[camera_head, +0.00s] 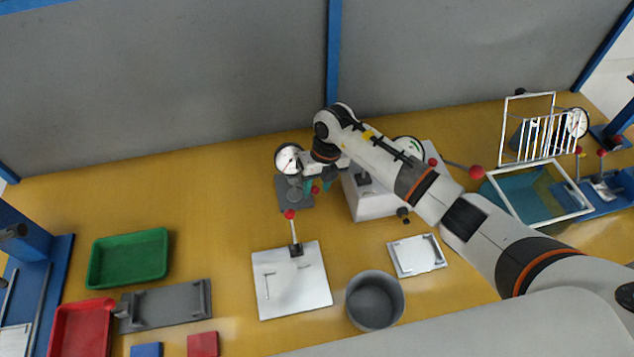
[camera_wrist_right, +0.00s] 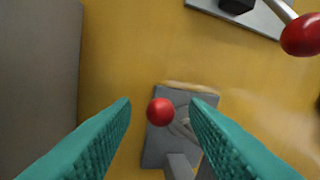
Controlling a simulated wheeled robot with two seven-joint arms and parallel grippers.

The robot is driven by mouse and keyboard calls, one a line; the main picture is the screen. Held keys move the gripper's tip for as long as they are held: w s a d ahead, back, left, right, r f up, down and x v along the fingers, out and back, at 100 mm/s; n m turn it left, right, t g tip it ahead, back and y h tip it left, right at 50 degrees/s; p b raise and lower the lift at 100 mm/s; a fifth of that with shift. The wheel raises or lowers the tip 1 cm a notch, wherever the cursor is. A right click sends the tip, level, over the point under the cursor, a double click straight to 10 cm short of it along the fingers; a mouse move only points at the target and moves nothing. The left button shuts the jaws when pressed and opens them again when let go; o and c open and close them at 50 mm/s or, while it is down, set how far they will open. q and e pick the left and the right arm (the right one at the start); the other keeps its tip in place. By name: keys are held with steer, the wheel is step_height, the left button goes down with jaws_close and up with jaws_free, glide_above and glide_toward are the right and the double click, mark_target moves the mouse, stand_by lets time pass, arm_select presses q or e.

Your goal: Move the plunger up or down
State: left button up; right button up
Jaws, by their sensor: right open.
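A dial gauge (camera_head: 288,158) stands on a small grey base (camera_head: 293,194) at the back middle of the table. A small red ball (camera_head: 315,190) shows beside it, seemingly the plunger's knob; the rest of the plunger is hard to make out. My right gripper (camera_head: 318,186) is over this spot with teal fingers apart. In the right wrist view the red ball (camera_wrist_right: 160,111) appears between the open fingertips (camera_wrist_right: 160,108), above the grey base (camera_wrist_right: 152,145). I cannot tell whether the fingers touch it. My left gripper is not in view.
A white plate with a red-tipped lever (camera_head: 290,280) lies in front. A white box (camera_head: 370,203) with a dial and red-knobbed lever stands close on the right. A grey pot (camera_head: 375,300), green tray (camera_head: 128,258) and wire-guarded tank (camera_head: 530,195) are farther off.

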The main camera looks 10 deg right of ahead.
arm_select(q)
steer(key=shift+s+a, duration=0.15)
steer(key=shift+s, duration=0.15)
arm_select(e)
jaws_close()
